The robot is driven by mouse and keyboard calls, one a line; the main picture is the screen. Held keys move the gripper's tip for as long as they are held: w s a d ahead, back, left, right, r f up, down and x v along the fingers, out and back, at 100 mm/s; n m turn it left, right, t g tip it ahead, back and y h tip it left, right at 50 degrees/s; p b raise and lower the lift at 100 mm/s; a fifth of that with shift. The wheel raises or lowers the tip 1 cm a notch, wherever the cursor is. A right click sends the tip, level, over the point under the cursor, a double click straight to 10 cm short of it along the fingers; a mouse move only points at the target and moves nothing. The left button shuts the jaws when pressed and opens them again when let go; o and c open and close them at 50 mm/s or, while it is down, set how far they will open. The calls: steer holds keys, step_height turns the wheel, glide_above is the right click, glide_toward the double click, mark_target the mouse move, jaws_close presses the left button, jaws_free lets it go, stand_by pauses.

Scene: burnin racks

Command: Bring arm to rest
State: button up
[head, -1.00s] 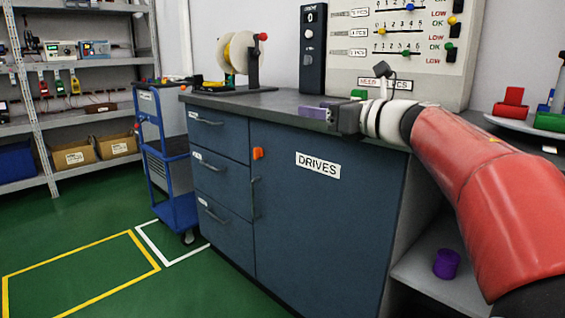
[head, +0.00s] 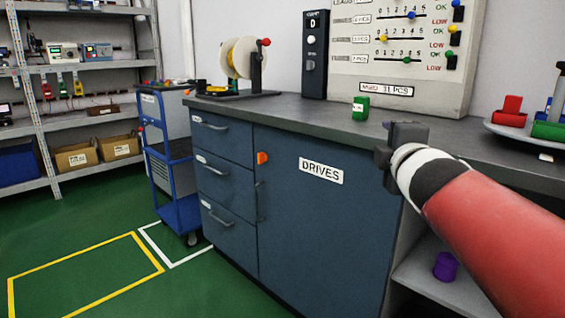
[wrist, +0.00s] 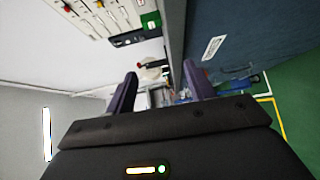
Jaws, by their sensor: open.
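My red and white arm reaches in from the right in the head view. My gripper (head: 388,160) is in front of the workbench's front edge, near the right end of the blue cabinet (head: 310,215). In the wrist view its two purple-grey fingers (wrist: 157,92) stand apart with nothing between them. The gripper is open and empty. In the head view its fingers are mostly hidden behind the dark gripper body.
A green block (head: 360,108) stands on the dark benchtop (head: 300,112) behind my gripper. A tray (head: 510,132) with coloured pieces is at the right. A purple cylinder (head: 446,266) sits on the lower shelf. A blue cart (head: 178,165) and open green floor lie left.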

steer(key=s+a+f+m+g+p, duration=0.1)
steer(key=s+f+m+g, duration=0.5)
steer(key=s+f, duration=0.6)
steer(key=s+a+f+m+g+y, duration=0.1)
steer(key=s+a+f+m+g, duration=0.2)
steer(key=s+f+m+g, duration=0.3)
steer(key=s+f+m, duration=0.5)
steer(key=s+f, duration=0.1)
steer(key=f, duration=0.1)
steer(key=shift+a+p, duration=0.2)
steer(key=shift+p, duration=0.2)
